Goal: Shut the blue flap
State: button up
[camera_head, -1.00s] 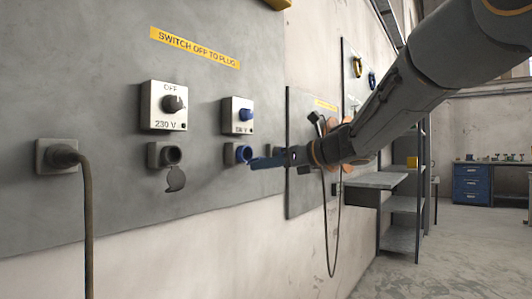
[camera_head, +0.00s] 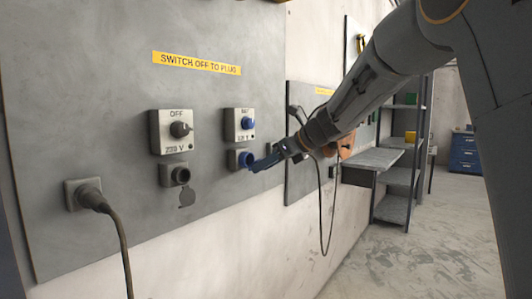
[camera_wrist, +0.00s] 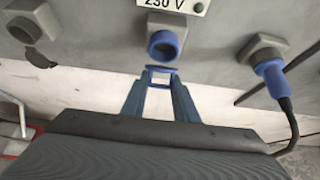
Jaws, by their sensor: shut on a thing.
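The blue socket (camera_head: 240,159) is on the wall panel below a switch with a blue knob. Its round opening faces out and is uncovered, also in the wrist view (camera_wrist: 163,46). The blue flap (camera_wrist: 161,69) shows as a thin blue strip just below the opening, folded down. My gripper (camera_wrist: 161,78) has blue fingers and is shut on the flap at its fingertips. In the head view my gripper (camera_head: 256,165) reaches in from the right, its tips just below and right of the socket. The flap cannot be told from the fingers there.
A grey socket (camera_head: 180,176) with its flap hanging open is to the left, and a plug with a cable (camera_head: 93,198) is farther left. In the wrist view a blue plug (camera_wrist: 272,72) sits in a socket at right. A shelf (camera_head: 372,160) stands beyond my arm.

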aim_at(258, 161)
jog(key=r+g+h+p, duration=0.1)
jog(key=p, duration=0.6)
jog(key=a+g+h+p, duration=0.1)
jog(key=p, duration=0.6)
jog(key=r+g+h+p, duration=0.1)
jog(key=h+p, duration=0.1)
jog(key=p, duration=0.5)
jog(key=shift+w+a+r, duration=0.2)
jog(key=shift+w+r, duration=0.1)
jog(key=shift+w, duration=0.1)
jog(key=shift+p, duration=0.4)
jog(key=shift+w+a+g+h+p, duration=0.2)
jog(key=shift+g+h+p, duration=0.3)
jog(key=shift+p, duration=0.8)
jog(key=o, duration=1.1)
jog(key=shift+f, duration=0.1)
jog(key=shift+c, duration=0.2)
jog(key=b+v, duration=0.2)
jog(key=v, duration=0.6)
jog(key=shift+b, duration=0.35)
